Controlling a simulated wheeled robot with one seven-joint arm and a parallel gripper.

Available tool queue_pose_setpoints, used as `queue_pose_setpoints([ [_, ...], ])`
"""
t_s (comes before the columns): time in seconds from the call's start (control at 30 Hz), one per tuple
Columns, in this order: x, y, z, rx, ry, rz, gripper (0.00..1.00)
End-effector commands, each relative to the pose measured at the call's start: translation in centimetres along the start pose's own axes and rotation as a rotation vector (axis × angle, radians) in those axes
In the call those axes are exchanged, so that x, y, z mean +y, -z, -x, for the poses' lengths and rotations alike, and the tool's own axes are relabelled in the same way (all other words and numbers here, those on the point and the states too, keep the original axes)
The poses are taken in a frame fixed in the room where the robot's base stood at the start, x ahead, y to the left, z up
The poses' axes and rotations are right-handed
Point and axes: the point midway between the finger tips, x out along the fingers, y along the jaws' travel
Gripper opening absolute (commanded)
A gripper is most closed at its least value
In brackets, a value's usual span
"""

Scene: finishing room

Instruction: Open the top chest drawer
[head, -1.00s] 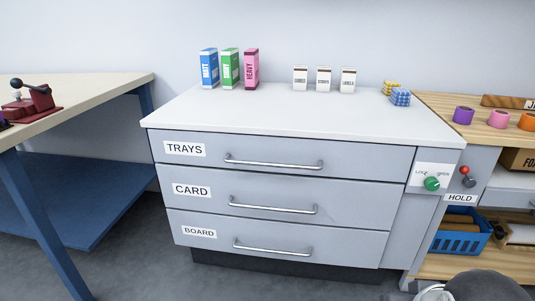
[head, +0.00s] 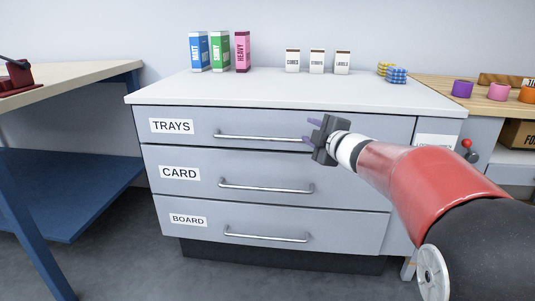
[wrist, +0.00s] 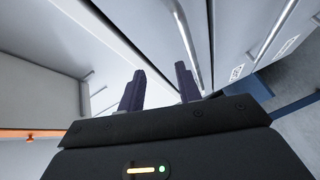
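The top drawer (head: 270,123) of the grey chest is labelled TRAYS and is shut. Its silver bar handle (head: 260,136) runs across its middle, with the right end hidden behind my gripper (head: 309,132). My gripper is in front of the right end of that handle, its purple fingers pointing toward the drawer front. In the wrist view the fingers stand apart with nothing between them (wrist: 158,72). A long silver handle (wrist: 185,45) shows close by the right finger there. I cannot tell whether a finger touches it.
The CARD drawer (head: 345,190) and BOARD drawer (head: 345,228) below are shut. Boxes, cartons and small patterned blocks stand along the back of the white top (head: 270,92). A workbench (head: 75,78) is at left; a wooden-topped unit (head: 440,88) is at right.

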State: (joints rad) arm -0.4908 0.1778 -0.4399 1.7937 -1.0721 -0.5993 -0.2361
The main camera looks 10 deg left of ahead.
Motion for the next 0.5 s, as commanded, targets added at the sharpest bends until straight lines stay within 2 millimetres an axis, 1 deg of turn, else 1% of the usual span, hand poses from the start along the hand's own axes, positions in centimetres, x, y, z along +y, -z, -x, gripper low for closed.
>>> queue_pose_setpoints([
  [0.03,-2.2,1.1,-1.8,0.071,0.031,0.065,0.34],
  [0.1,-3.9,2.5,-3.2,0.153,0.063,0.137,0.34],
  [0.17,-4.9,3.4,-3.9,0.200,0.083,0.176,0.34],
  [0.27,-5.6,4.1,-4.6,0.240,0.100,0.207,0.34],
  [0.37,-5.8,4.5,-5.6,0.247,0.102,0.212,0.34],
  [0.5,-6.0,5.0,-7.8,0.243,0.101,0.210,0.34],
])
